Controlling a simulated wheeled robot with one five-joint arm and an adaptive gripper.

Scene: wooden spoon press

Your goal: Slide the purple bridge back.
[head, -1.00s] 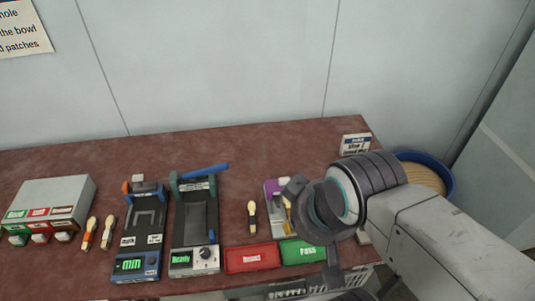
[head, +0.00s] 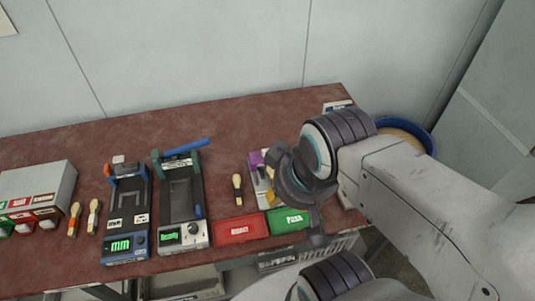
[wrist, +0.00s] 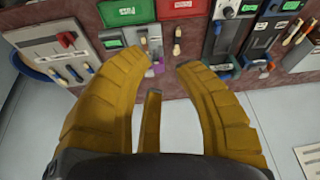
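The purple bridge (head: 256,160) is on a light grey fixture (head: 259,199) right of centre on the table in the head view, partly hidden by my arm. A small purple part also shows in the wrist view (wrist: 150,72), close to the tip of the left-hand finger. My gripper (wrist: 165,66) has yellow fingers spread apart in the wrist view, with nothing visible between the tips. The fingertips appear over or near the fixture's edge; I cannot tell whether they touch the bridge. In the head view my wrist covers most of the gripper.
A red tray (head: 238,229) and a green tray (head: 289,220) sit in front of the fixture. A brush-like spoon (head: 238,190) lies left of it. Two dark devices (head: 127,215) (head: 182,200) stand further left. A blue-rimmed bin (head: 428,140) is beyond the table's right end.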

